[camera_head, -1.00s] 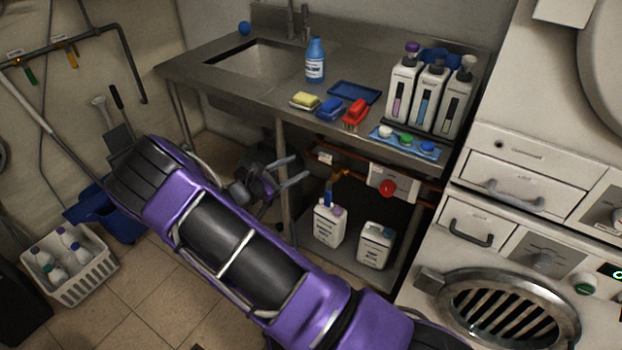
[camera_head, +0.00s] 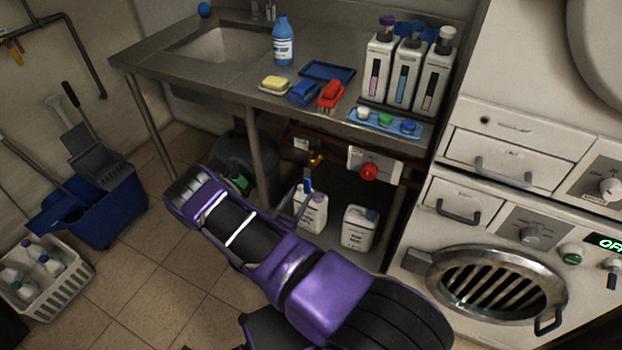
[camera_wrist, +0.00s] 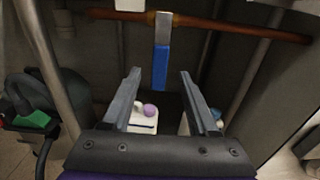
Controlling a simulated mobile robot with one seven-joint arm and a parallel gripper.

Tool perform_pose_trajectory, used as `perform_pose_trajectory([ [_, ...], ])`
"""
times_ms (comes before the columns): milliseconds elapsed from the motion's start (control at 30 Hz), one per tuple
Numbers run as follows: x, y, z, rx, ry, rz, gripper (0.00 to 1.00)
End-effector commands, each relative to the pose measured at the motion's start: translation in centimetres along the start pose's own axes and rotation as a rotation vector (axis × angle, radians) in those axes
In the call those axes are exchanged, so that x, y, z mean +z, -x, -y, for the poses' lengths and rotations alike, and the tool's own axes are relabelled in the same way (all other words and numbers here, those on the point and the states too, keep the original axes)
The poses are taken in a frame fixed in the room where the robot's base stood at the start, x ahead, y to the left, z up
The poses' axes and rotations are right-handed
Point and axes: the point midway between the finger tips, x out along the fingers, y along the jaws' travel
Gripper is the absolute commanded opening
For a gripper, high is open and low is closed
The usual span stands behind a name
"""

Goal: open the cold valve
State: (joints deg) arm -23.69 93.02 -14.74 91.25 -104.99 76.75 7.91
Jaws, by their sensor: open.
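A valve lever with a blue grip (camera_wrist: 161,66) hangs straight down from the copper pipe (camera_wrist: 215,24) under the sink counter, crosswise to the pipe. In the head view the blue grip (camera_head: 308,185) shows below a brass fitting, in front of a white jug. I take this blue lever for the cold valve. My gripper (camera_wrist: 160,74) is open and empty. In the wrist view its fingers point toward the lever, which shows between the fingertips; I cannot tell whether they touch it. In the head view my arm hides most of the gripper.
Two white jugs (camera_head: 359,228) stand on the lower shelf. A red knob (camera_head: 368,172) on a white box sits right of the lever. A counter leg (camera_head: 262,160) and a dark bin (camera_head: 245,165) are to the left. A dryer stands at right.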

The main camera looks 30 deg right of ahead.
Motion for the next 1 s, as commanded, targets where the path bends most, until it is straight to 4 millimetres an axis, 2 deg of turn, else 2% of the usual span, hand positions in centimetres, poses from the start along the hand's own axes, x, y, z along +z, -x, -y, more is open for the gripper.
perform_pose_trajectory([
  [33,-0.1,-1.3,0.2,-0.005,-0.002,0.002,0.60],
  [200,-0.1,-4.9,0.1,-0.004,-0.002,0.002,0.60],
  [400,0.0,-8.0,0.1,-0.002,-0.001,0.002,0.60],
  [600,0.0,-9.2,0.0,0.000,0.000,0.000,0.60],
  [867,0.0,-9.3,0.0,0.000,0.000,0.000,0.60],
  [1000,0.1,-9.3,0.0,0.000,0.000,0.000,0.37],
])
